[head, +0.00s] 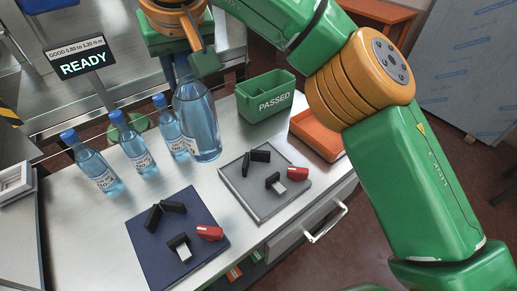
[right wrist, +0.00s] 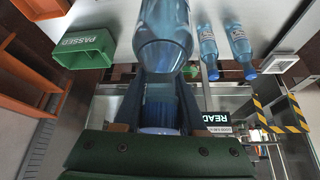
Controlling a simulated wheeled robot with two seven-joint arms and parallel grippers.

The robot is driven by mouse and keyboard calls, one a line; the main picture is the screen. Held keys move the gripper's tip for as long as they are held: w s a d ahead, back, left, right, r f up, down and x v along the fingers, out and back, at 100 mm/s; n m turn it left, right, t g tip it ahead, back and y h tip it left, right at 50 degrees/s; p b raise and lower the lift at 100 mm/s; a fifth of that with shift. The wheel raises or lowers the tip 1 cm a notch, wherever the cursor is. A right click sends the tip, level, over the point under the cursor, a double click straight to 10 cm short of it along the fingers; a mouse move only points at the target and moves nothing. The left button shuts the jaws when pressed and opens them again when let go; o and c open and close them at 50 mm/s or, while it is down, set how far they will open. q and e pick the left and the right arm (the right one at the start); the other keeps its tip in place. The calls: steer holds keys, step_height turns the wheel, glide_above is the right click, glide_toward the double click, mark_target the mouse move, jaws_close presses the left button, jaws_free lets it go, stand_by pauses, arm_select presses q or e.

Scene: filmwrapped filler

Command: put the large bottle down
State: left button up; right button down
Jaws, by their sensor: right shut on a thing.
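The large bottle (head: 198,122) is clear blue and upright or nearly so in the head view, at the back of the metal table (head: 133,192). My right gripper (head: 188,68) comes from above and is shut on its neck. In the right wrist view the fingers (right wrist: 160,105) sit on both sides of the neck, and the large bottle's body (right wrist: 165,35) extends away from them. I cannot tell whether its base touches the table. My left gripper is not in view.
Three smaller blue-capped bottles (head: 94,166) (head: 132,146) (head: 170,132) stand left of the large bottle. A green PASSED bin (head: 266,103) and an orange tray (head: 318,138) are to its right. A grey tray (head: 262,206) and a dark blue mat (head: 160,255) with small parts lie in front.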

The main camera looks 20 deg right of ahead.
steer(key=w+d+f+b, duration=0.2)
steer(key=w+d+f, duration=0.1)
steer(key=d+f, duration=0.9)
steer(key=shift+d+f, duration=0.35)
steer(key=shift+d, duration=0.2)
steer(key=shift+f, duration=0.35)
steer(key=shift+w+f+b, duration=0.1)
steer(key=shift+f+b, duration=0.15)
steer(key=shift+b, duration=0.1)
steer(key=c, duration=0.7)
jaws_free()
steer(key=shift+o, duration=1.1)
steer(key=shift+r, duration=0.1)
